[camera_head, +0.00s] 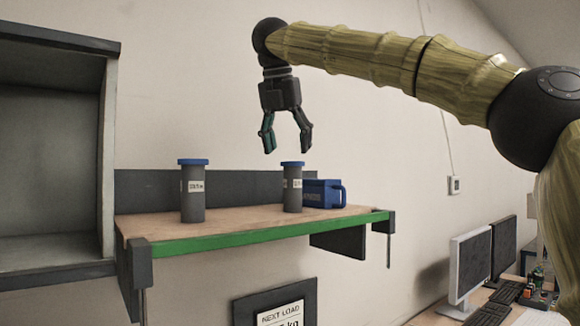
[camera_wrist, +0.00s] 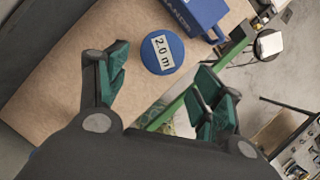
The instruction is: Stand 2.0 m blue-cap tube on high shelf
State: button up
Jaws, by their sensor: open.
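Two grey tubes with blue caps stand upright on the high shelf (camera_head: 245,228), a wooden board with a green front edge. The right tube (camera_head: 293,194) has a blue cap labelled "2.0 m" (camera_wrist: 162,53) in the wrist view. The left tube (camera_head: 192,197) has a white label whose text I cannot read surely. My gripper (camera_head: 287,150) points down, open and empty, above the right tube, with its fingertips apart from the cap. In the wrist view my gripper (camera_wrist: 160,95) has its fingers spread, with the cap beyond them.
A blue box with a handle (camera_head: 322,194) stands close beside the right tube, also in the wrist view (camera_wrist: 190,12). A dark cabinet (camera_head: 50,150) stands at the left. A sign (camera_head: 277,308) hangs below. Monitors (camera_head: 470,262) stand lower right. The shelf between the tubes is clear.

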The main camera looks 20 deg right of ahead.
jog(key=shift+v, duration=1.2)
dwell(0.4)
